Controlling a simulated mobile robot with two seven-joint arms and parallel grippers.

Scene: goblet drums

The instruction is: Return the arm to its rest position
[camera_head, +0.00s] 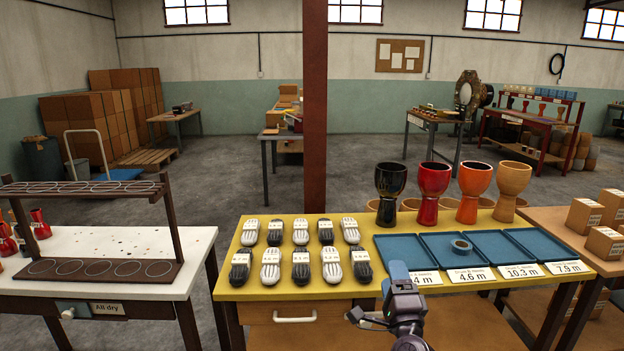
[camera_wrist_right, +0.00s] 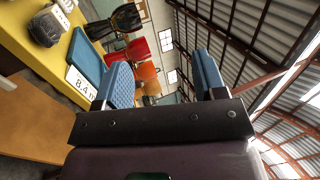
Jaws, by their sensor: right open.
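My right gripper (camera_head: 378,298) is in front of the yellow table's (camera_head: 226,284) front edge in the head view. In the right wrist view its two blue fingers (camera_wrist_right: 163,80) stand wide apart with nothing between them. A black goblet drum (camera_head: 390,180), a red one (camera_head: 432,179), an orange one (camera_head: 473,179) and a tan one (camera_head: 511,179) stand upright in a row at the table's back right. My left gripper is not in view.
A white table with a dark rack (camera_head: 100,270) stands left, cartons (camera_head: 584,215) right. A red post (camera_head: 315,120) rises behind.

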